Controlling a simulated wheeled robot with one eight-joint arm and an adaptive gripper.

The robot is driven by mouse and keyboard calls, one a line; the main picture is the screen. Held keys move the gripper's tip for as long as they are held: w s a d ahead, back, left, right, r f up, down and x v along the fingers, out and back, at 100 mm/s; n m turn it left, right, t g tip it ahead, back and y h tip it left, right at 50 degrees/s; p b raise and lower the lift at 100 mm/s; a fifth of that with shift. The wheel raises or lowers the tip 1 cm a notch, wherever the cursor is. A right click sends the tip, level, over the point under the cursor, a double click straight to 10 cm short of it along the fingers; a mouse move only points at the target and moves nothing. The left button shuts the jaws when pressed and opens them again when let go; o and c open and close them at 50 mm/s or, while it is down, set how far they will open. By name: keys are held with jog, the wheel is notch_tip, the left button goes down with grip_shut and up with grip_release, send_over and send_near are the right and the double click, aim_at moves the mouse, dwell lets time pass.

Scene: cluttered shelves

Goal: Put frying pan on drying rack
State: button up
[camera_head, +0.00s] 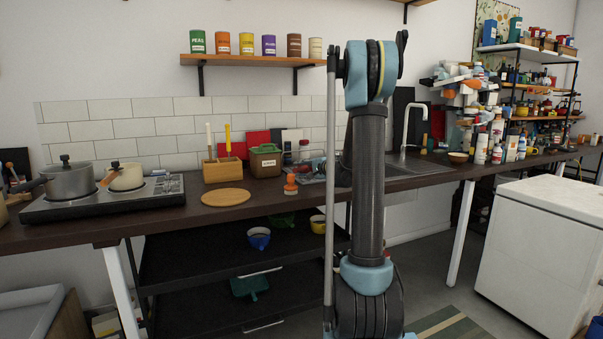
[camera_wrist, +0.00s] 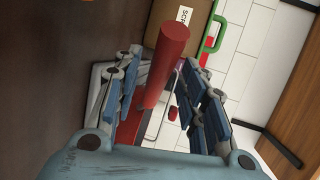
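My gripper (camera_wrist: 160,70) shows in the wrist view with its two fingers spread apart. A thick red cylinder, which looks like a handle (camera_wrist: 168,60), lies between the fingers, with gaps beside it; I see no clear grip on it. A further red part (camera_wrist: 130,127) shows below it, partly hidden by my gripper. I cannot tell whether these belong to the frying pan. A pale tray with thin wires (camera_wrist: 104,75), perhaps the drying rack, lies behind the fingers. In the head view, my arm hides the gripper and part of the cluttered counter beside the sink (camera_head: 400,170).
A green-edged labelled container (camera_head: 265,161) stands left of my arm, near a wooden utensil holder (camera_head: 222,170) and a round board (camera_head: 226,197). Pots (camera_head: 70,180) stand on the stove at left. Shelves at right are crowded. The counter's front strip is mostly clear.

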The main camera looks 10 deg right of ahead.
jog(key=v, duration=1.2)
jog(key=s+a+f+n+g+h, duration=0.1)
jog(key=s+a+f+n+g, duration=0.15)
jog(key=s, duration=0.45)
jog(key=s+a+f+n+g, duration=0.1)
jog(key=s+a+f+n, duration=0.15)
jog(key=s, duration=0.45)
jog(key=s+a+f+n+g+h, duration=0.1)
jog(key=s+a+f+g, duration=0.15)
jog(key=s, duration=0.45)
jog(key=s+d+f+n+g+h, duration=0.2)
jog(key=s+f, duration=0.3)
jog(key=s, duration=0.7)
jog(key=s+d+f+n+g+h, duration=0.2)
jog(key=s+d+f+n+h, duration=0.1)
jog(key=s, duration=0.9)
jog(key=shift+d+f+h, duration=0.75)
jog(key=shift+f+h, duration=0.25)
jog(key=shift+f, duration=0.7)
jog(key=shift+s, duration=0.15)
